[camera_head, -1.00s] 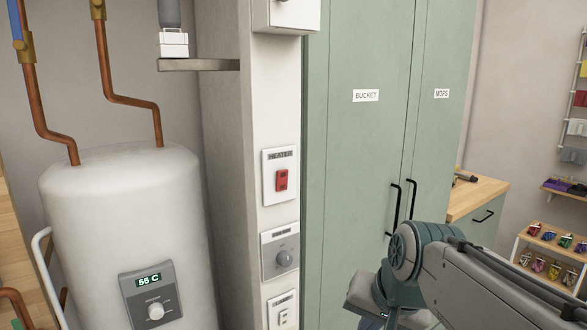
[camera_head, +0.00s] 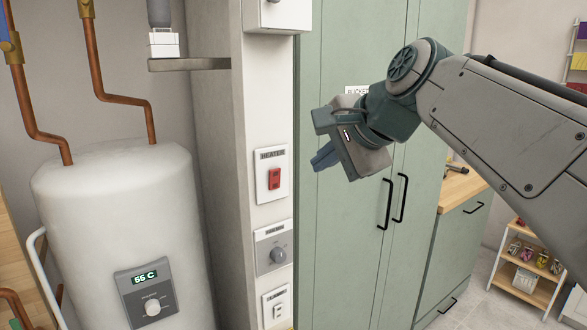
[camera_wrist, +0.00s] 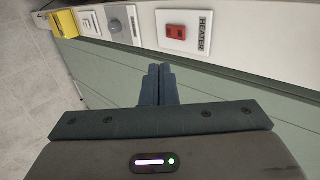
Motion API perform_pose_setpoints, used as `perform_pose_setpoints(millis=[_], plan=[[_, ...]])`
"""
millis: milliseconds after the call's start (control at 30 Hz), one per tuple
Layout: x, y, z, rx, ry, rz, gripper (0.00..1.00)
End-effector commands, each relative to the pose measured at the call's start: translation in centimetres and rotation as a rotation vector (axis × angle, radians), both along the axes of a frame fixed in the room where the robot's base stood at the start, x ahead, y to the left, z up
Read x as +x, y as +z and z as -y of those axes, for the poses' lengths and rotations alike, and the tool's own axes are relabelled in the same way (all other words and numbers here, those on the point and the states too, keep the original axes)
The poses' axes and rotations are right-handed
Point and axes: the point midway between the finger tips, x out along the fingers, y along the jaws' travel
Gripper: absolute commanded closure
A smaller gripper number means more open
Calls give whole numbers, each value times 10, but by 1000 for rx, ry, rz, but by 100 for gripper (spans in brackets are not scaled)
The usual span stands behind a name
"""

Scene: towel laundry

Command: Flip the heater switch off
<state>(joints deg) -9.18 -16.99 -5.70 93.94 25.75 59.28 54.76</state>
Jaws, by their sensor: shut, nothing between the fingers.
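The heater switch (camera_head: 274,179) is a red rocker on a white plate labelled HEATER (camera_head: 262,188), on the narrow wall post left of the green cabinet. In the wrist view the red switch (camera_wrist: 176,31) and its plate show at the top, turned sideways. My gripper (camera_head: 322,160) is to the right of the switch in the head view, in front of the cabinet door, apart from the switch. Its blue-grey fingers (camera_wrist: 158,84) are together and empty in the wrist view.
A dial plate (camera_head: 274,254) and another switch plate (camera_head: 277,308) are below the heater switch. A white boiler (camera_head: 120,220) showing 55 C stands at left. The cabinet (camera_head: 345,225) has black handles. A yellow object (camera_wrist: 64,24) is near the lower plate.

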Motion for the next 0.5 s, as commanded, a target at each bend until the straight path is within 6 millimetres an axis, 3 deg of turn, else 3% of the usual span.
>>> perform_pose_setpoints(millis=[167,500], plan=[[14,-15,-10,-2,2,-6,100],[61,-60,-42,-3,4,-5,100]])
